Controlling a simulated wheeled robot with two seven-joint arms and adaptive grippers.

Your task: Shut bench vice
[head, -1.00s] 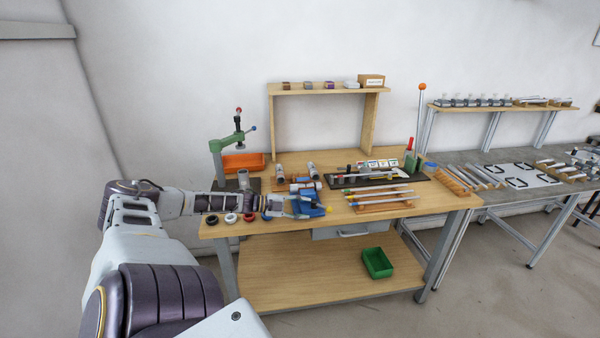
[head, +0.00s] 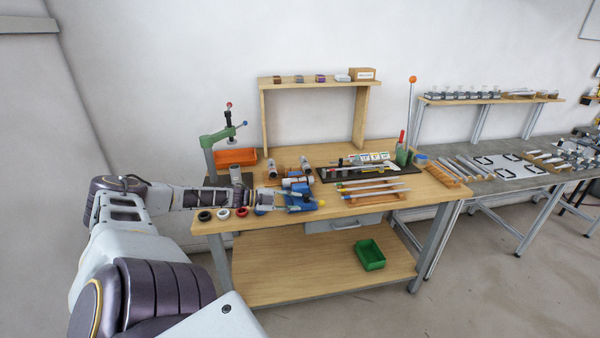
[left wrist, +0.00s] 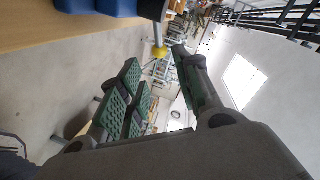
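The blue bench vice (head: 298,200) stands at the front edge of the wooden workbench (head: 345,214). It also shows at the top of the left wrist view (left wrist: 100,5), cut off by the edge. Its bar ends in a yellow knob (left wrist: 160,52). My left gripper (head: 288,199) is at the vice and partly covers it in the head view. In the left wrist view its green-padded fingers (left wrist: 157,80) are apart, with the yellow knob at the gap between the fingertips. I cannot tell the jaw gap of the vice. My right gripper is out of view.
Several coloured rings (head: 222,214) lie left of the vice. Rods on a wooden rack (head: 372,190) lie to the right. A green bin (head: 370,254) sits on the lower shelf.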

